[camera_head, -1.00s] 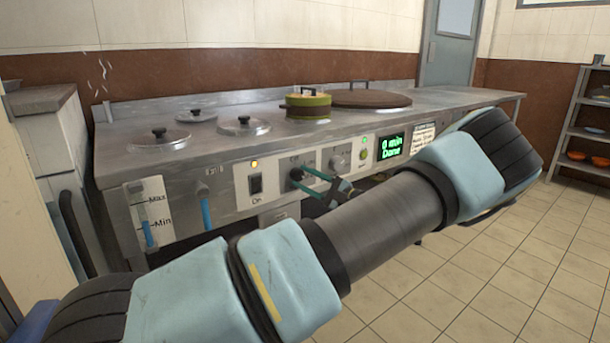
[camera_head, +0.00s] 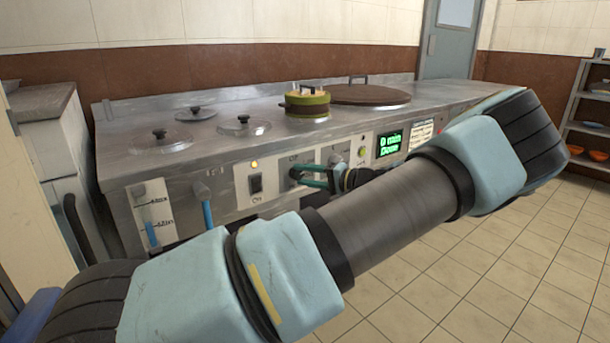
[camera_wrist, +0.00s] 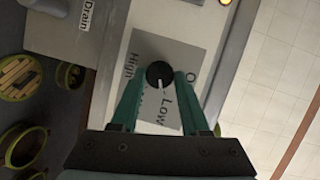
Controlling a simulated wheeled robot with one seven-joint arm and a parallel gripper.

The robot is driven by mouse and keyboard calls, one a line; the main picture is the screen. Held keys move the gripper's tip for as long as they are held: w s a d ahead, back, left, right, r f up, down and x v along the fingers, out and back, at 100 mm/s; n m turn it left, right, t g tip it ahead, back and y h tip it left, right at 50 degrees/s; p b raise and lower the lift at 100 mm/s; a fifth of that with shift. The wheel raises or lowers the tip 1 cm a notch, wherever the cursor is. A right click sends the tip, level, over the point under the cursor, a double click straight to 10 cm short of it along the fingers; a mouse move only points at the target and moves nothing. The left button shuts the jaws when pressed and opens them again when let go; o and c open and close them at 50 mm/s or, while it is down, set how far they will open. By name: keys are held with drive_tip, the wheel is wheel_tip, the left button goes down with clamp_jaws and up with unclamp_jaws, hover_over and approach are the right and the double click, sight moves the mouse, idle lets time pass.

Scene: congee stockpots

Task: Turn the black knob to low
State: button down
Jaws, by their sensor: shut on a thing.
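The black knob (camera_wrist: 160,73) sits on a grey label plate (camera_wrist: 152,50) in the wrist view, with its white pointer line towards the bottom of that picture. The words High and Low show on the plate; other lettering is partly covered. My gripper (camera_wrist: 161,76) has its two green fingers shut on the knob, one on each side. In the head view, the knob (camera_head: 295,173) shows at the left end of the green fingers (camera_head: 312,182) on the stove front. My arm covers part of the panel below and right of it.
The steel counter (camera_head: 240,105) carries several lidded pots and a green-banded steamer (camera_head: 307,103). On its front are a lit power switch (camera_head: 256,184), a green display (camera_head: 389,143) reading 0 min Done, and blue level handles (camera_head: 207,213). Tiled floor is open at right.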

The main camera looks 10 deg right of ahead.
drive_tip(key=shift+a+n, duration=0.1)
drive_tip(key=shift+n, duration=0.3)
drive_tip(key=shift+h, duration=0.3)
drive_tip(key=shift+c, duration=2)
unclamp_jaws()
drive_tip(key=p+v, duration=0.1)
drive_tip(key=v, duration=1)
drive_tip(key=shift+w, duration=0.1)
